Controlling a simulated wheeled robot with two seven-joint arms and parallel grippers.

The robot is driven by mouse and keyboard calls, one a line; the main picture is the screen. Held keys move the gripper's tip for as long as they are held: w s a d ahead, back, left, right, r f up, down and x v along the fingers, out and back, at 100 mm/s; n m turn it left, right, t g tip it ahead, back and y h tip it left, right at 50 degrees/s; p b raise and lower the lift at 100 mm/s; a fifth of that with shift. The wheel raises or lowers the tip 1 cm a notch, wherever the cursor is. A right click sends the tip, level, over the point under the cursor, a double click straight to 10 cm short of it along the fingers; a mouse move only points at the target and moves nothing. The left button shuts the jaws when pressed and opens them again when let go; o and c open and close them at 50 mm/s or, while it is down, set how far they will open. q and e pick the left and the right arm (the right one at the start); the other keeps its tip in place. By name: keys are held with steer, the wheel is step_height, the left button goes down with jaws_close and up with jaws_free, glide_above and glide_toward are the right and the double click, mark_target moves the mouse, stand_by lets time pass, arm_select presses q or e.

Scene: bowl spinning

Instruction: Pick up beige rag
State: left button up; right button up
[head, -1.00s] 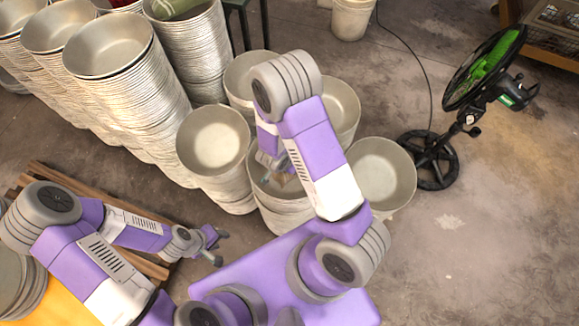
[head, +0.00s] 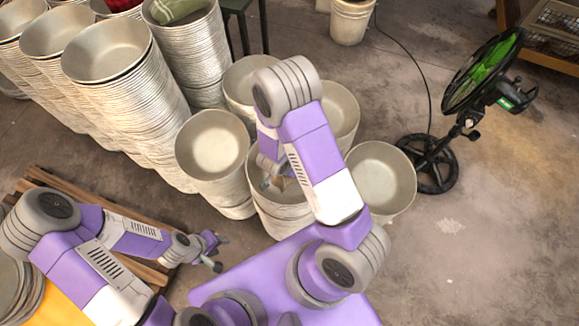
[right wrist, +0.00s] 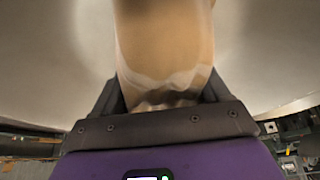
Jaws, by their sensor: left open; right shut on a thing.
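The beige rag (right wrist: 165,45) fills the upper middle of the right wrist view, hanging between the dark fingers of my right gripper (right wrist: 163,92). The gripper is shut on it, and pale creased folds show near the fingers. In the head view, my right gripper (head: 268,172) is at the bowl stack (head: 282,222) in the middle, partly hidden by my right arm. A small tan patch (head: 291,188) beside it looks like the rag; most of it is hidden. My left gripper (head: 217,253) is open and empty, apart from the bowls, at lower left.
Metal bowl stacks crowd close around: one at left (head: 214,150), one at right (head: 381,180), and tall stacks (head: 130,100) at upper left. A black-and-green fan (head: 482,75) stands at right. A wooden pallet (head: 40,180) lies at left. The floor (head: 480,240) at lower right is clear.

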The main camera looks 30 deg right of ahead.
step_height(320, 180, up, 10)
steer(key=p, duration=0.6)
steer(key=shift+f, duration=0.15)
